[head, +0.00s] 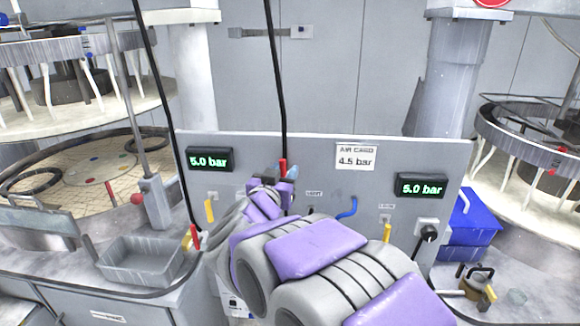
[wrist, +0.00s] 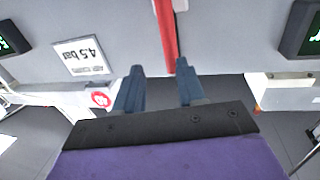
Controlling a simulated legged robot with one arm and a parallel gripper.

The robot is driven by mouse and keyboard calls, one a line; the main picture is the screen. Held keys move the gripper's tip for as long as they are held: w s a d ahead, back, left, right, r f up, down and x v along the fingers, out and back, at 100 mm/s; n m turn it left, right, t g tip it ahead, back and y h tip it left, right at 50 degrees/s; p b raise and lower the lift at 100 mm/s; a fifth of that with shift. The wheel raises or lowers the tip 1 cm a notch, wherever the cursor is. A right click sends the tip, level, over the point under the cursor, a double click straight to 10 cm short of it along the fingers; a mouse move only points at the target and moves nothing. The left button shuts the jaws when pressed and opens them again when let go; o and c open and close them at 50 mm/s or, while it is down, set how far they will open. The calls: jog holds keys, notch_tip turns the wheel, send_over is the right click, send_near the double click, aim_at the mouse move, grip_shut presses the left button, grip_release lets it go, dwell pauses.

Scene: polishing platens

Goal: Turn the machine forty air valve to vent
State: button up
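A grey panel (head: 320,150) stands in front of me in the head view, with small lever valves on it. A red lever (head: 283,168) stands upright near its middle, right by my gripper (head: 279,174). In the wrist view the red lever (wrist: 165,30) reaches down from the top edge, its end between the two blue fingertips of my gripper (wrist: 158,70) and closer to the right one. The fingers are apart, not closed on it. My arm hides part of the panel. The valve labels are too small to read, so I cannot tell which is machine forty's.
Displays reading 5.0 bar hang left (head: 209,159) and right (head: 421,186); a card (head: 356,157) says 4.5 bar. Yellow levers (head: 209,210) (head: 387,233), another red lever (head: 195,237) and a blue hose (head: 348,209) sit nearby. A grey tray (head: 145,277) is left, a blue bin (head: 468,225) right.

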aim_at(281, 166)
jog(key=x, duration=0.4)
jog(key=shift+w, duration=0.35)
jog(key=shift+a, duration=1.15)
jog(key=c, duration=0.6)
jog(key=shift+d, duration=0.1)
jog(key=shift+c, duration=0.6)
jog(key=shift+d, duration=0.45)
grip_shut()
jog(key=shift+s+a, duration=0.1)
jog(key=shift+a, duration=0.05)
